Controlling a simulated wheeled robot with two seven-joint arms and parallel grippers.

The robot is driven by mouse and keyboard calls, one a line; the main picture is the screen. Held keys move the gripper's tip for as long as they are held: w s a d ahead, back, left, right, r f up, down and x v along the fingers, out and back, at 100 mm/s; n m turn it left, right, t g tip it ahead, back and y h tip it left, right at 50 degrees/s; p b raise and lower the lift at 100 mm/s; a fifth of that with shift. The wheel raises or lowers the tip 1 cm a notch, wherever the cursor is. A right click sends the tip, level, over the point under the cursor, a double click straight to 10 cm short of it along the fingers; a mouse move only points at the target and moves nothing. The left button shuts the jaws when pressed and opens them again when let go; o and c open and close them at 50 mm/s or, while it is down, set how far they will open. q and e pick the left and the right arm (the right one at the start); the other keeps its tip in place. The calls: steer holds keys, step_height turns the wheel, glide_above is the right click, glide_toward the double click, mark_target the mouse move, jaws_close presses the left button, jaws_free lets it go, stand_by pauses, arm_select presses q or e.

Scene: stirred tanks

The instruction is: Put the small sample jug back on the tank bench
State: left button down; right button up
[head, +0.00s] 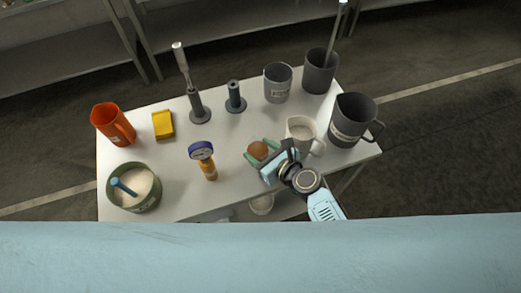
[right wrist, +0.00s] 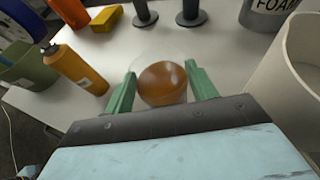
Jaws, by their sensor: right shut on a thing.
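The small sample jug (head: 257,150) looks like a small clear round vessel with brown contents. It also shows in the right wrist view (right wrist: 162,83), between the two green fingers. My right gripper (head: 263,153) is shut on it, with one finger on each side. The jug appears over the front right part of the white tank bench (head: 240,180); I cannot tell whether its base touches the top. My left gripper is not in view.
A cream jug (head: 301,134) stands close right of my gripper, with a dark grey jug (head: 352,121) beyond. An orange bottle (head: 208,168) with a blue gauge stands to the left, then a green bucket (head: 147,201). Bare bench lies between the bottle and my gripper.

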steer(key=shift+f, duration=0.2)
steer(key=o, duration=1.2)
steer(key=shift+o, duration=0.2)
steer(key=shift+r, duration=0.25)
steer(key=p+v, duration=0.1)
steer(key=v, duration=1.1)
steer(key=shift+p, duration=0.4)
steer(key=shift+f, duration=0.1)
